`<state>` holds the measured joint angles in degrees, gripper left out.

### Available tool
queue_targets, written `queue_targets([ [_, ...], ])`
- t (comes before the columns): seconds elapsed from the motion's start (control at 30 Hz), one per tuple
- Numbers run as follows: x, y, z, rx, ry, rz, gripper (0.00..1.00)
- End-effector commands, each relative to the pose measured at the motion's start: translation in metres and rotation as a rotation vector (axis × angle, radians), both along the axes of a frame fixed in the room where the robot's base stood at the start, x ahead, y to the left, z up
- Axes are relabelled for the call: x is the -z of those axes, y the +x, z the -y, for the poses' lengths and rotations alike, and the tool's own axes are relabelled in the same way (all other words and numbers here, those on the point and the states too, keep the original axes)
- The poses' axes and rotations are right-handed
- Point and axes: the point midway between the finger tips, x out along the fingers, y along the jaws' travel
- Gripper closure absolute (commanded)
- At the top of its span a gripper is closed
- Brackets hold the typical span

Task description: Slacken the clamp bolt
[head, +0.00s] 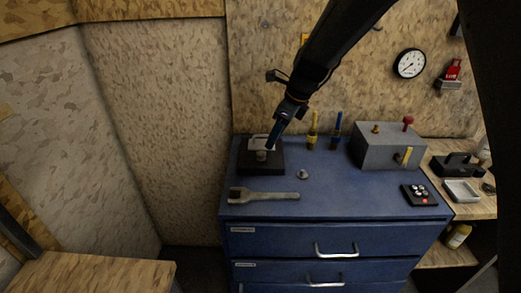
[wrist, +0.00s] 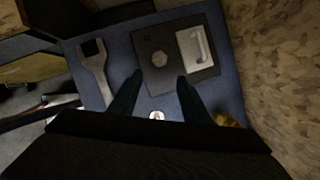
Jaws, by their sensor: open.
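In the head view the bolt (head: 261,156) sits on the front part of that block (head: 262,171), partly behind my gripper. A silver clamp piece with a handle (wrist: 195,45) is beside the bolt on the same block. A grey open-ended wrench (head: 262,195) lies flat in front of the block and shows in the wrist view (wrist: 95,72). My gripper (wrist: 154,88) is open and empty, its fingers pointing at the block. The exact height above it is unclear.
A small metal piece (head: 303,175) lies right of the block. Yellow (head: 313,135) and blue-handled (head: 337,135) tools stand behind. A grey box (head: 385,147) with knobs and a black button panel (head: 419,194) are further right. The front middle of the blue cabinet top (head: 350,200) is clear.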

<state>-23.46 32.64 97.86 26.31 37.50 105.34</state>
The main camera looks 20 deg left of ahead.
Motion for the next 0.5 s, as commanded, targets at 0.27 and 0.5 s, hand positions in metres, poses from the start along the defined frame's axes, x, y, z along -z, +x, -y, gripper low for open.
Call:
queue_targets([
  [0.27,0.013,0.004,-0.028,0.085,0.033,-0.049,0.56],
  [0.5,0.045,0.007,-0.041,0.081,0.032,-0.048,0.56],
])
